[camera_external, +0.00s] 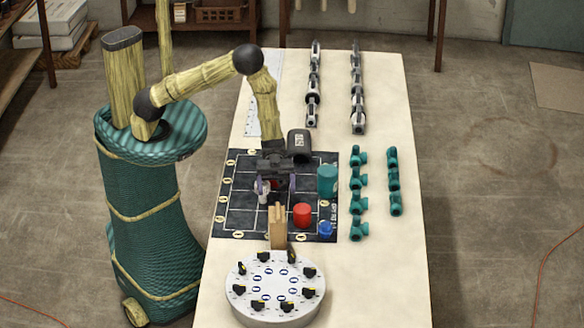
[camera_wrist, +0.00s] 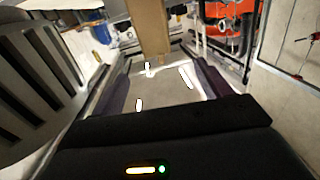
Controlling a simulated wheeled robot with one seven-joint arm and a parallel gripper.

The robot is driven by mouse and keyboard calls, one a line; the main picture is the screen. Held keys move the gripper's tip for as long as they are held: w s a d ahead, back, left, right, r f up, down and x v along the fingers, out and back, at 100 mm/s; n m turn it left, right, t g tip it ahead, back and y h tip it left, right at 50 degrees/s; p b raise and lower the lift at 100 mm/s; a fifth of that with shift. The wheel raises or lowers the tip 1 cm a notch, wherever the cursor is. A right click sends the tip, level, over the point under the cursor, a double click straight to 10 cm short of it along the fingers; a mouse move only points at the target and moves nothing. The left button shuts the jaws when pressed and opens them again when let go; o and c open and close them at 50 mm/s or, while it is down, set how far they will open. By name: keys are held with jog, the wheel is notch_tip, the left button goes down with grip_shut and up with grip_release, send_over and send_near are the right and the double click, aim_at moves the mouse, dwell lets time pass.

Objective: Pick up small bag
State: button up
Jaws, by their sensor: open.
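A tan, upright, block-like thing, which looks like the small bag (camera_external: 278,227), stands at the front edge of the dark gridded mat (camera_external: 238,212). In the wrist view the small bag (camera_wrist: 149,28) shows at the top, beyond the fingertips and between their lines. My gripper (camera_external: 277,188) is over the mat, behind the bag in the external view, with its purple fingers apart. In the wrist view my gripper (camera_wrist: 160,64) is open with nothing seen held between its fingers. The bag's far side is hidden.
A red cylinder (camera_external: 303,215), a blue piece (camera_external: 325,229) and a teal cylinder (camera_external: 327,180) are right of the bag. A white round dial board (camera_external: 271,292) is in front. Teal fittings (camera_external: 359,193) line the right. The table's front right is clear.

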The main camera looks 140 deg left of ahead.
aim_at(277, 214)
jog(key=shift+s+h, duration=0.25)
jog(key=shift+h, duration=0.05)
jog(key=shift+w, duration=0.1)
jog(key=p+x, duration=0.1)
jog(key=x, duration=0.5)
jog(key=shift+w+d, duration=0.2)
jog(key=shift+w, duration=0.1)
jog(key=p+x, duration=0.2)
jog(key=x, duration=0.3)
jog(key=shift+w, duration=0.1)
jog(key=shift+f, duration=0.1)
jog(key=shift+c, duration=0.3)
